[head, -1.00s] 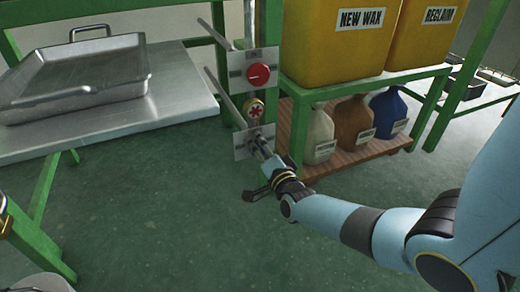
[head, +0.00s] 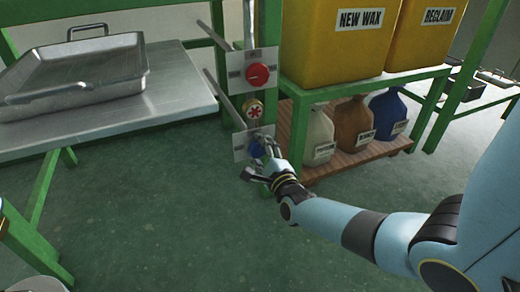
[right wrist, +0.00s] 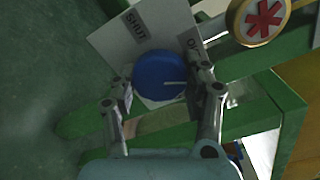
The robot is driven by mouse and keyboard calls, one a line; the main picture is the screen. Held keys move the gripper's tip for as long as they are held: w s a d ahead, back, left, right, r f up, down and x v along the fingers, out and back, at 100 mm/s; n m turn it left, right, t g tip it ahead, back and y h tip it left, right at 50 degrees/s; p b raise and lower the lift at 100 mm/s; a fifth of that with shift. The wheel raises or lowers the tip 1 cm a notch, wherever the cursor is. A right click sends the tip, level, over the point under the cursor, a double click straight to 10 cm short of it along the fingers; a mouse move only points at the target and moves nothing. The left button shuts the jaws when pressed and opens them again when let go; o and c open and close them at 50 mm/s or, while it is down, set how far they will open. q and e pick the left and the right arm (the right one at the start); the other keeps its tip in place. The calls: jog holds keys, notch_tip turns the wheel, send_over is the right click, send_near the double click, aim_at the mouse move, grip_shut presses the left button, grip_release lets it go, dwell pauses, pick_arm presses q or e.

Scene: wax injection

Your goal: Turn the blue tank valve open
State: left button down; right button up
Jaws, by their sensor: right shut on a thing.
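The blue tank valve (head: 256,150) is a round knob on the lowest pale plate (head: 240,147) of a green post. In the right wrist view the blue knob (right wrist: 158,72) has a white line pointing right. The word SHUT is at its upper left and a partly hidden label starting "OP" at its upper right. My right gripper (head: 264,148) reaches the knob from the front right and covers part of it. In the right wrist view, its fingers (right wrist: 162,94) are on either side of the knob, shut on it. My left gripper is not in view.
A red knob (head: 257,75) and a round red-star handle (head: 254,109) sit above the blue valve. A steel table (head: 150,112) with a metal tray (head: 85,92) stands left. Yellow tanks (head: 335,62) and jugs (head: 355,125) are right. The floor in front is clear.

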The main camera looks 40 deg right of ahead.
jog(key=m, duration=0.6)
jog(key=shift+f, duration=0.2)
jog(key=m, duration=0.6)
jog(key=shift+a+m, duration=0.15)
jog(key=shift+m, duration=0.15)
jog(key=o, duration=1.2)
jog(key=v, duration=1.2)
jog(key=shift+f, duration=0.1)
